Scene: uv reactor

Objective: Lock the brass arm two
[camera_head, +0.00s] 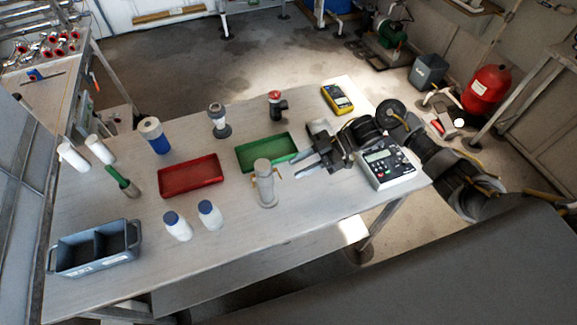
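A grey cylinder, probably the reactor (265,188), stands upright near the front middle of the table. Small brass-coloured parts show at its sides, one on the left (254,182) and one on the right (279,174). They are too small to tell which is arm two or whether either is locked. My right gripper (298,167) comes in from the right, just right of the cylinder. Its two fingers are apart, point left towards the cylinder, and hold nothing visible. My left gripper is not in view.
A green tray (240,158) lies behind the cylinder and a red tray (163,184) to its left. Two white bottles with blue caps (177,225) stand at front left.

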